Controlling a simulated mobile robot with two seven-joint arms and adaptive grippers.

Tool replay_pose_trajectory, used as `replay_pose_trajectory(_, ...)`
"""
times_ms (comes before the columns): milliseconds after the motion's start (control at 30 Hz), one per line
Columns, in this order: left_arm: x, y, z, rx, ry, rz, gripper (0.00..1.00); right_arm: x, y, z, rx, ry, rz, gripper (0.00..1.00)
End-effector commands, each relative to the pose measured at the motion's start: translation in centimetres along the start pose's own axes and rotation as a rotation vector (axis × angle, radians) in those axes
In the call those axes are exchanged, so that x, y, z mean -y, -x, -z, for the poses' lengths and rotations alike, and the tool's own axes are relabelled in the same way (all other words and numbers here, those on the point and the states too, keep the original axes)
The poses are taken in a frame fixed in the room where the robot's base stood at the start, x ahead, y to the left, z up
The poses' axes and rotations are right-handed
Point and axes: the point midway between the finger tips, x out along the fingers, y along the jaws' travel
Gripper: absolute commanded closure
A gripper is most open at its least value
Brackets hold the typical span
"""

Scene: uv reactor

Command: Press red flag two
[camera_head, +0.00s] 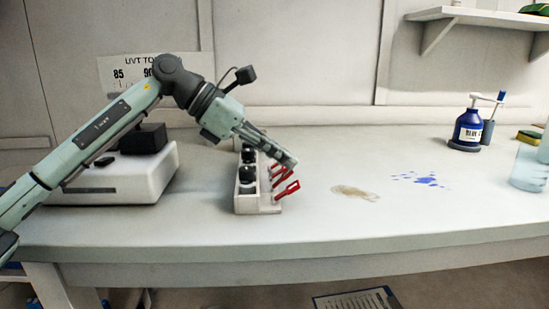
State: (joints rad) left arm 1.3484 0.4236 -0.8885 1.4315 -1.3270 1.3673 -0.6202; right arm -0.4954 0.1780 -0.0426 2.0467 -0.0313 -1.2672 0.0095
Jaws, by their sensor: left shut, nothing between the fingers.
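A white rack (262,209) stands on the bench with a row of dark round-topped items (246,174) in it. Red flags stick out from its right side. The nearest red flag (288,190) points up to the right and shows clearly. Another red flag (283,171) sits just behind it, close under my fingertips, and a further one is partly hidden by the fingers. No numbers are readable on them. My left gripper (291,162) is shut and empty, reaching down over the flags from the upper left. I cannot tell whether it touches one. My right gripper is out of view.
A white device (115,185) with a black top part stands left of the rack, under my left arm. A tan stain (355,192) and blue spots (425,180) mark the bench to the right. A blue bottle (468,130) and a clear beaker (530,167) stand farther right.

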Motion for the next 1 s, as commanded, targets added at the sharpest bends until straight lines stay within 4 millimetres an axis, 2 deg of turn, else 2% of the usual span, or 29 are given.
replay_pose_trajectory(67,0.0,0.0,0.0,0.000,0.000,-0.001,1.00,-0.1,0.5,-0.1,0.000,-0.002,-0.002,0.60)
replay_pose_trajectory(233,0.0,0.1,0.0,0.000,0.000,-0.001,1.00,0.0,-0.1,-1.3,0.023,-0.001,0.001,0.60)
replay_pose_trajectory(600,0.0,1.0,-1.2,0.001,-0.001,-0.001,1.00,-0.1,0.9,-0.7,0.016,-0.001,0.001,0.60)
replay_pose_trajectory(1000,0.0,1.0,-1.3,0.001,0.000,-0.001,1.00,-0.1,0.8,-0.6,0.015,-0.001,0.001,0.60)
